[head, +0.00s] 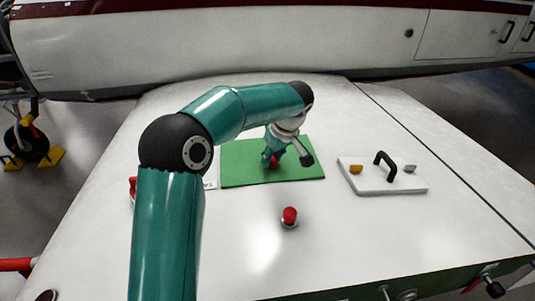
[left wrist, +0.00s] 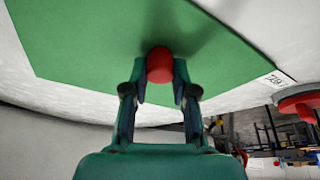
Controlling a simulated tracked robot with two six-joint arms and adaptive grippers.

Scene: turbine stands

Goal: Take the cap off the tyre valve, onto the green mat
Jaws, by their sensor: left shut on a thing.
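A red cap (left wrist: 160,65) is held between the fingertips of my left gripper (left wrist: 160,85) in the left wrist view. In the head view my left gripper (head: 272,160) points down over the green mat (head: 305,172), with a bit of the red cap (head: 274,162) showing at its tips. The green mat (left wrist: 75,45) lies behind the cap in the wrist view. I cannot tell whether the cap touches the mat. A red-topped piece on a small metal base (head: 290,216) stands in front of the mat; I cannot tell whether it is the tyre valve. My right gripper is not in view.
A white board (head: 385,180) with a black handle and yellow and grey knobs lies right of the mat. A red round part (left wrist: 300,104) and a small label (left wrist: 275,79) are beside the mat. The white table top is clear at front right.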

